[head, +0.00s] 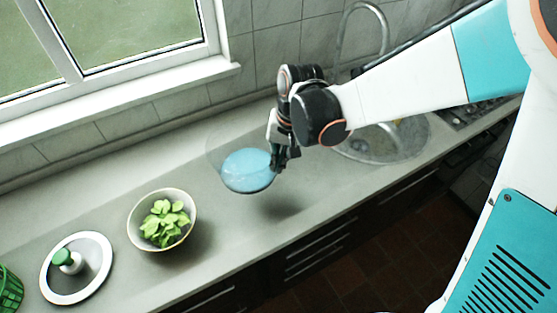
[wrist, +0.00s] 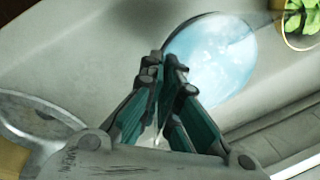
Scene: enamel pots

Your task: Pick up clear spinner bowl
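The clear spinner bowl (head: 247,172) is see-through with a pale blue bottom. In the head view it is at the middle of the counter, just left of my gripper (head: 279,160). A dark shadow lies on the counter below and to the right, and the bowl looks raised off the surface. In the wrist view my gripper (wrist: 165,65) has its fingertips close together at the bowl's thin clear wall, with the blue bottom (wrist: 212,62) beyond them. The exact line of contact is hard to see because the wall is transparent.
A cream bowl of green leaves (head: 135,226) stands left on the counter (head: 225,240). Further left are a white lid with a green knob (head: 64,258) and a green basket (head: 8,290). A sink with a tap (head: 385,140) is behind my arm. The window sill is at the back.

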